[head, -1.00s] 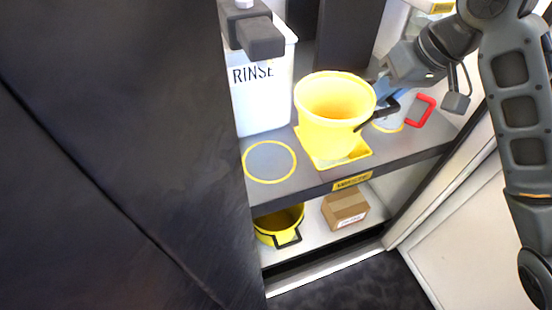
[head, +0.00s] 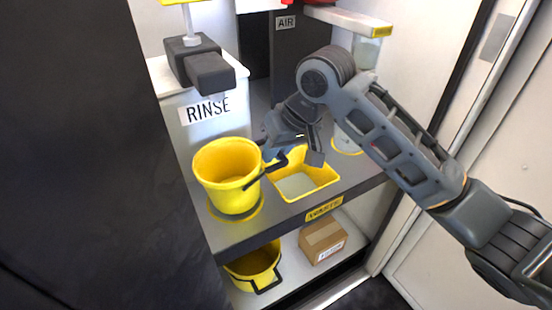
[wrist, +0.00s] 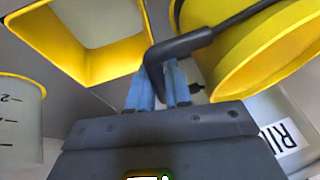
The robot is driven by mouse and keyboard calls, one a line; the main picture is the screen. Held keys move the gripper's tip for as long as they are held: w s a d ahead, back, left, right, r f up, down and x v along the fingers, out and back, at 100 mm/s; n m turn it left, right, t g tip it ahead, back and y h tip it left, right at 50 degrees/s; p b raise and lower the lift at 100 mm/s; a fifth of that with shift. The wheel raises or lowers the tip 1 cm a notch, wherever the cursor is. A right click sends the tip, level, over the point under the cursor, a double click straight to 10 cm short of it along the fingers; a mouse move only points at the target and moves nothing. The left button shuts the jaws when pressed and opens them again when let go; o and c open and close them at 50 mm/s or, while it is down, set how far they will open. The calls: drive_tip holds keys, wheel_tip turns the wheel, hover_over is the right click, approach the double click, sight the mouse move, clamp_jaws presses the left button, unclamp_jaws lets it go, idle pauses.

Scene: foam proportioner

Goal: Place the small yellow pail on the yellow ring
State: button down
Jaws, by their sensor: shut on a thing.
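The small yellow pail (head: 227,178) is over the yellow ring (head: 257,211) on the grey shelf, and the ring shows around its base. I cannot tell whether the pail touches the shelf. It looks roughly upright. My gripper (head: 277,160) is at the pail's right side, shut on its black handle. In the wrist view, the blue fingertips of my gripper (wrist: 160,85) close on the dark handle (wrist: 185,45), with the pail (wrist: 255,50) at the upper right.
A clear graduated beaker (wrist: 20,120) stands beyond the tray. Below are another yellow pail (head: 250,265) and a cardboard box (head: 322,238).

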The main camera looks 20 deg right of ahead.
drive_tip(key=shift+f, duration=0.8)
drive_tip(key=c, duration=1.1)
unclamp_jaws()
drive_tip(key=shift+o, duration=0.2)
drive_tip(key=p+v, duration=0.3)
drive_tip(key=v, duration=0.9)
